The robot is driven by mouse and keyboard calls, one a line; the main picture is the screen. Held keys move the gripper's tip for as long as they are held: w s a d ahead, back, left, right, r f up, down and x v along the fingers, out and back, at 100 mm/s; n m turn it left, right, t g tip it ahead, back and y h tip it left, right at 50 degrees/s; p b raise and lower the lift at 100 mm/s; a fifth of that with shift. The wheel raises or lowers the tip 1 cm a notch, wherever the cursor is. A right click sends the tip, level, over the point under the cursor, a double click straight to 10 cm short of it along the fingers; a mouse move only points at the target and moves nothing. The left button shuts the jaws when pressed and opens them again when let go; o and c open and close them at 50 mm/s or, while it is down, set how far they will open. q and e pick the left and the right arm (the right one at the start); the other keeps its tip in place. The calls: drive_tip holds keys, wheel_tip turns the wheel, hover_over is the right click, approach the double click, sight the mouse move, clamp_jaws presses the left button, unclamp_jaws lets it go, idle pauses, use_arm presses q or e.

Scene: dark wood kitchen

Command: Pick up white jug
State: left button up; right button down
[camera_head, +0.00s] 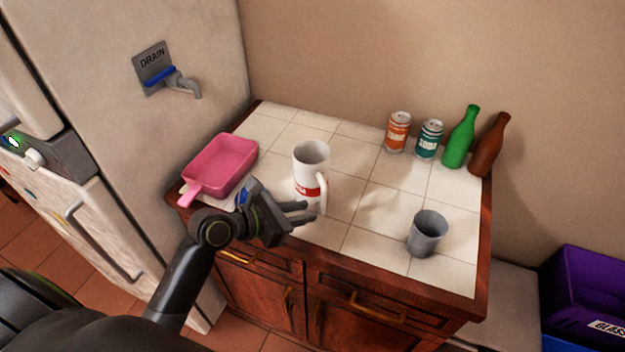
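The white jug (311,163) stands upright on the tiled counter (372,225), with a red band near its base and its handle on the right side facing me. My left gripper (303,212) is just in front of the jug, low near its base and handle. Its fingers point right and are spread apart, with nothing seen between them. Whether a finger touches the jug I cannot tell. My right gripper is out of view.
A pink pan (220,166) lies left of the jug. A grey cup (427,234) stands to the right. An orange can (397,132), a teal can (429,139), a green bottle (461,138) and a brown bottle (489,146) line the back right. A purple bin (585,295) is beyond the counter.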

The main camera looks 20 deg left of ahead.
sight(320, 208)
use_arm(q)
drive_tip(key=x, duration=0.8)
drive_tip(key=shift+w+d, duration=0.1)
drive_tip(key=shift+w, duration=0.05)
clamp_jaws()
